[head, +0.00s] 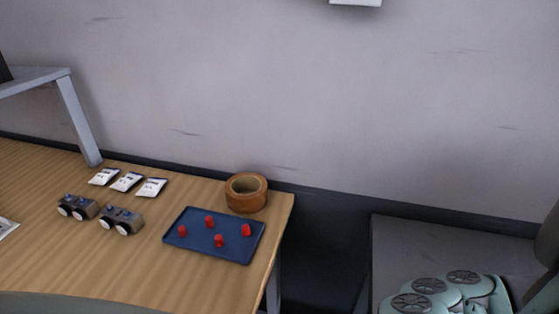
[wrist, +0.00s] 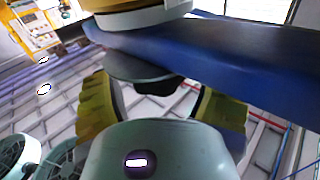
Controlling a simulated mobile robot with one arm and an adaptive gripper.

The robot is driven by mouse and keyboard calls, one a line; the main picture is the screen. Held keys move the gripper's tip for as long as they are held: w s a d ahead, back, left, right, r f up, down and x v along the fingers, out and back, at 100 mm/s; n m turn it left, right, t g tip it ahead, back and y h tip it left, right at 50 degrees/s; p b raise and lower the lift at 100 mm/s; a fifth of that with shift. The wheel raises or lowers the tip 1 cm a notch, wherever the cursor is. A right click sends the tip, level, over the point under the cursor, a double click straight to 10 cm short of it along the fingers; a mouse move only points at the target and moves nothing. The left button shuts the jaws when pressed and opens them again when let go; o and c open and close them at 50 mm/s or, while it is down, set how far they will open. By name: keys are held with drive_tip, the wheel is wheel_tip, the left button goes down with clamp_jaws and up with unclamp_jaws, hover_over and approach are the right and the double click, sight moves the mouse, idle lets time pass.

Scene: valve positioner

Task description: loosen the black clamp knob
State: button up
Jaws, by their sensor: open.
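In the wrist view a black knob-like part (wrist: 155,87) hangs under a dark grey disc (wrist: 135,66), below a blue bar (wrist: 230,65). My gripper (wrist: 160,105) has its two yellowish fingers spread, one to the left and one to the right of the black part. The fingers look apart from it, with a gap on both sides. How deep the part sits between the fingertips is hard to tell. The bar hides the top of the right finger. Neither the knob nor my gripper shows in the head view.
The blue bar crosses close above the fingers, under a pale and yellow round part (wrist: 140,18). In the head view a wooden table (head: 40,255) holds a blue tray (head: 190,248) with red caps, a tape roll (head: 247,203), gauge blocks (head: 121,219) and packets (head: 127,182).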

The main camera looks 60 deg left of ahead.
drive_tip(key=shift+d, duration=0.15)
drive_tip(key=shift+c, duration=0.3)
drive_tip(key=c, duration=1.1)
